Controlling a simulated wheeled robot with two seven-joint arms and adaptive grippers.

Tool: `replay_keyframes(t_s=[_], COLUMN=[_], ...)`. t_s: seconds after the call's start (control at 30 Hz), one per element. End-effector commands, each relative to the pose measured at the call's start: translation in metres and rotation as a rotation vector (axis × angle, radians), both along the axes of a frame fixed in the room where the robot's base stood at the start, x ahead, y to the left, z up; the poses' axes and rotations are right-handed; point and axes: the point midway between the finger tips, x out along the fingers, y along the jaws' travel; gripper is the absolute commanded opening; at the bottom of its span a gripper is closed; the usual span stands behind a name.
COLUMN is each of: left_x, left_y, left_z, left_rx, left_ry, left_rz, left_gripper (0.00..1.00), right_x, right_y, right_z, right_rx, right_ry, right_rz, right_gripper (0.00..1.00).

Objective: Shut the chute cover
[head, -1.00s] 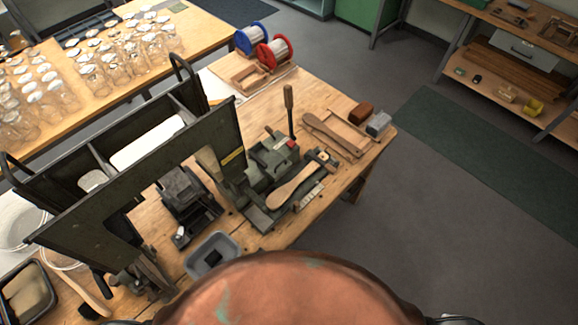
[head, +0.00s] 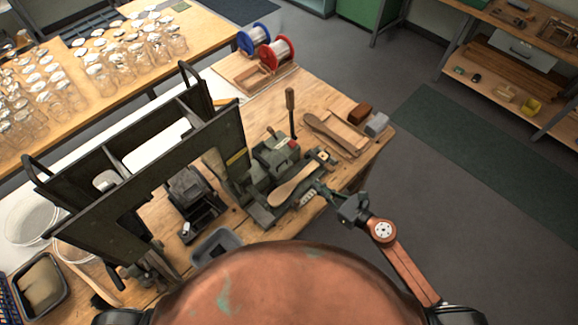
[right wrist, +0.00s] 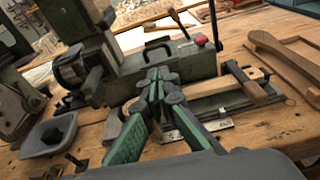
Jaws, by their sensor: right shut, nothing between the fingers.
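The green tufting machine (head: 275,158) stands on the wooden bench, with a red button on top. A pale wooden brush handle (head: 297,184) lies along its front. I cannot surely pick out the chute cover or tell how it stands. My right gripper (head: 318,190) reaches in from the right, close to the machine's front. In the right wrist view its green-padded fingers (right wrist: 158,84) are shut together and empty, in front of the machine body (right wrist: 185,62). They hide part of the machine, and contact cannot be told.
A tall dark frame (head: 150,170) with compartments stands left of the machine. A grey tub (head: 205,252) sits at the bench's front edge. A wooden tool (head: 291,112) stands upright behind. Spools (head: 276,51) lie at the back. The floor to the right is clear.

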Motion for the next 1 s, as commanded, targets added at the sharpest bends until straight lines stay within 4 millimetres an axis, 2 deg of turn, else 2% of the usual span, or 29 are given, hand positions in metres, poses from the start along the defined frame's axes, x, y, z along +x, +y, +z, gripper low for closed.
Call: replay_keyframes(t_s=[0.1, 0.23, 0.7, 1.0], left_x=[-0.001, -0.001, -0.001, -0.001], left_y=[0.001, 0.001, 0.001, 0.001], left_z=[0.002, 0.006, 0.019, 0.02], left_rx=[0.0, 0.0, 0.001, 0.001], left_ry=[0.001, 0.002, 0.001, 0.0], left_rz=[0.0, 0.0, 0.0, 0.0], left_gripper=[0.4, 0.4, 0.4, 0.4], right_x=[-0.001, 0.01, 0.074, 0.092], right_y=[0.009, 0.02, 0.084, 0.102], right_z=[0.007, 0.005, -0.014, -0.021], right_rx=[-0.03, -0.03, -0.026, -0.029], right_ry=[-0.035, -0.036, -0.032, -0.032], right_rz=[0.025, 0.026, 0.022, 0.023], right_gripper=[0.0, 0.0, 0.0, 0.0])
